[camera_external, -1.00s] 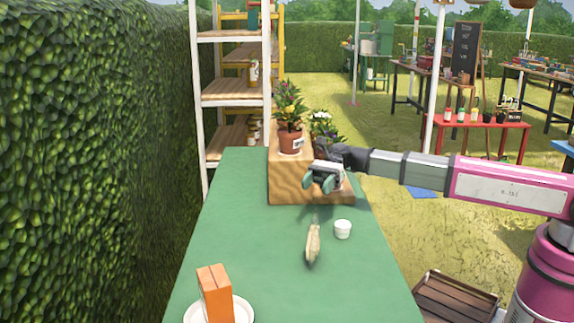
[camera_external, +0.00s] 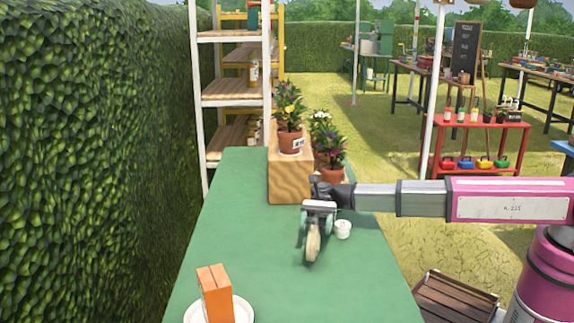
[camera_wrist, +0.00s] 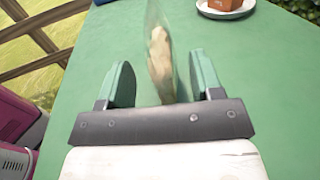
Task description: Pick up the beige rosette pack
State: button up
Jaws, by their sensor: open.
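The beige rosette pack (camera_external: 313,245) is a slim, pale pack standing or lying on the green table; which of the two I cannot tell. My gripper (camera_external: 316,232) is over its far end, pointing down. In the wrist view the pack (camera_wrist: 160,58) shows as a beige shape in a clear wrapper, between and ahead of the two green fingers. My gripper (camera_wrist: 163,85) is open, with a gap on each side of the pack.
A small white pot (camera_external: 343,229) stands close to the right of the gripper. An orange box (camera_external: 215,293) stands on a white plate (camera_external: 246,311) at the front. A wooden block (camera_external: 290,181) with a potted plant (camera_external: 290,141) is behind. The table's left side (camera_external: 235,215) is clear.

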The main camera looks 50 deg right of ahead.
aim_at(313, 245)
jog(key=shift+x, duration=1.1)
jog(key=c, duration=1)
